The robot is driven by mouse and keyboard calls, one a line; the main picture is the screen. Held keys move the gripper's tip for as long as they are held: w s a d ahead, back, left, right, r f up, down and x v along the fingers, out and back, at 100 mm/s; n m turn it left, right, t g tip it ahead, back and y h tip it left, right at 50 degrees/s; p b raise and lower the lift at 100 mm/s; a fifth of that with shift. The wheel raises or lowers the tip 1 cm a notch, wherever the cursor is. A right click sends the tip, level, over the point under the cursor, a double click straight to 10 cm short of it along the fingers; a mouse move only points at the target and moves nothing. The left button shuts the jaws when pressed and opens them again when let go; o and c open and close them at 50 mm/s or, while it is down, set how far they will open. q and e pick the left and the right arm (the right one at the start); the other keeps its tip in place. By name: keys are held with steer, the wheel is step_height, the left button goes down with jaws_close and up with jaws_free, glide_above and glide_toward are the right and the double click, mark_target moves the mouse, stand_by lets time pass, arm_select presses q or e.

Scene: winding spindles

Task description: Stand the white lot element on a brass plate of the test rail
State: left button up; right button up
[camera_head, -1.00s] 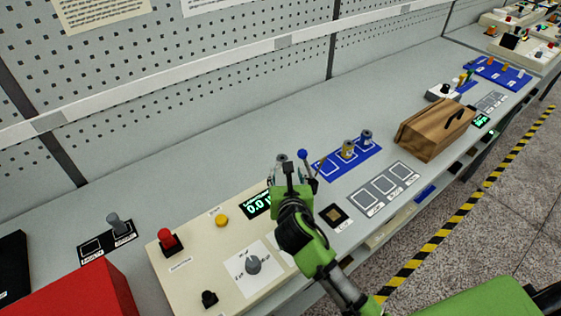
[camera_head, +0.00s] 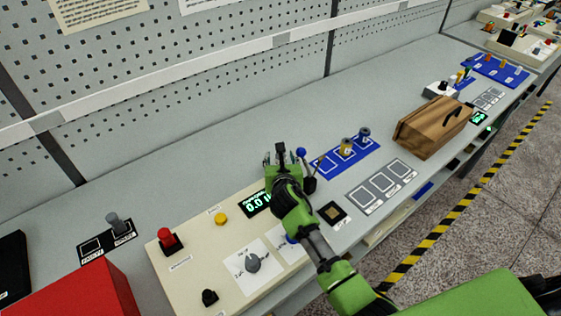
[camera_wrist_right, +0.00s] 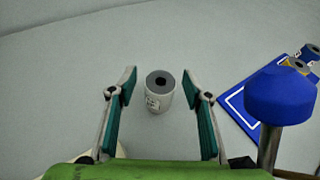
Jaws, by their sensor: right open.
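The white lot element (camera_wrist_right: 160,92) is a short upright cylinder with a grey top and a dark hole. In the right wrist view it stands on the grey bench between the fingers of my right gripper (camera_head: 281,163), with a gap on both sides. The gripper is open and empty. In the head view the gripper hides the element. A small black pad with a brass-coloured square (camera_head: 333,212) lies right of the arm; I cannot tell whether it belongs to the test rail. My left gripper is not in view.
A blue-knobbed lever (camera_head: 301,153) stands close right of the gripper; its knob also shows in the wrist view (camera_wrist_right: 281,96). Beyond it is a blue tray (camera_head: 325,165) with spindles. The bench behind is clear.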

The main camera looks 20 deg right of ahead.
steer(key=c, duration=1.2)
jaws_close()
steer(key=shift+r, duration=0.15)
